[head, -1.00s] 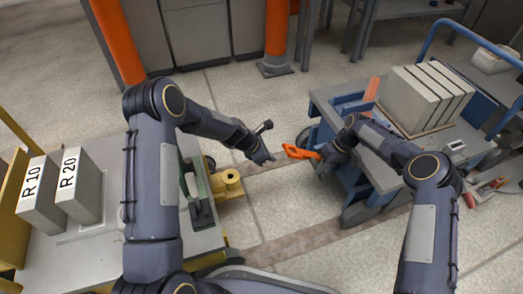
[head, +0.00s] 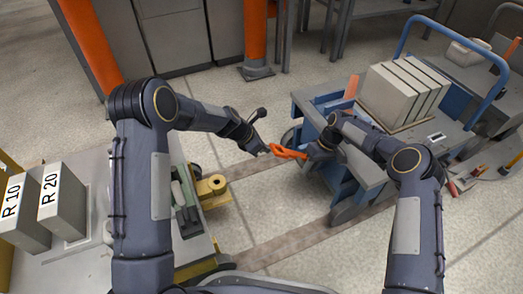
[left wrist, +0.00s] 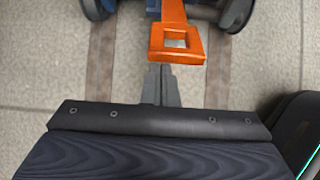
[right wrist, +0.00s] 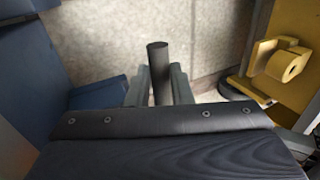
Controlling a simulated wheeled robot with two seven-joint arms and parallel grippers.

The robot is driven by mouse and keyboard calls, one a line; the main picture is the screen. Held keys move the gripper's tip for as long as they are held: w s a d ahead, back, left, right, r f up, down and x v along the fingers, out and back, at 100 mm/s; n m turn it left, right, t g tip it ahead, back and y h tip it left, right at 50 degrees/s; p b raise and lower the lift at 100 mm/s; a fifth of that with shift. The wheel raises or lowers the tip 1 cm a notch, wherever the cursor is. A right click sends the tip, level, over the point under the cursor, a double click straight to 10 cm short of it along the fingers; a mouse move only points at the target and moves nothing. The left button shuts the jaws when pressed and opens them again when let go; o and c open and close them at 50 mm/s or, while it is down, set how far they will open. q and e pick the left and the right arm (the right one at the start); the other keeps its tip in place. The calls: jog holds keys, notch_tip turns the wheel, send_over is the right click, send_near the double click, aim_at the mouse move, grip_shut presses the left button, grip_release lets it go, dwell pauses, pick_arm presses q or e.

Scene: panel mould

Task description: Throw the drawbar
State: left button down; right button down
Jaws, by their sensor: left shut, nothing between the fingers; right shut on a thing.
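The orange drawbar (head: 288,152) reaches out from the blue cart and ends in a square eye. The eye (left wrist: 160,38) shows in the left wrist view just beyond my left gripper's fingertips. My left gripper (head: 263,150) is shut and empty beside the eye; whether it touches is unclear. It also shows in the left wrist view (left wrist: 161,88). My right gripper (head: 310,151) is at the drawbar's cart side. In the right wrist view it (right wrist: 158,92) is shut on a dark round rod (right wrist: 158,62), apparently the drawbar's grip. A yellow hitch (head: 212,187) stands on the left cart.
The blue cart (head: 357,180) at the right carries several upright slabs (head: 398,92). The left cart (head: 75,262) carries blocks marked R 10 (head: 22,212) and R 20 (head: 62,200). An orange post (head: 255,35) stands behind. Bare floor lies between the carts.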

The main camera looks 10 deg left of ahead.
jog(key=c, duration=1.3)
grip_release()
jog(key=shift+s+a+f, duration=0.1)
jog(key=shift+a+f, duration=0.05)
jog(key=shift+f, duration=0.1)
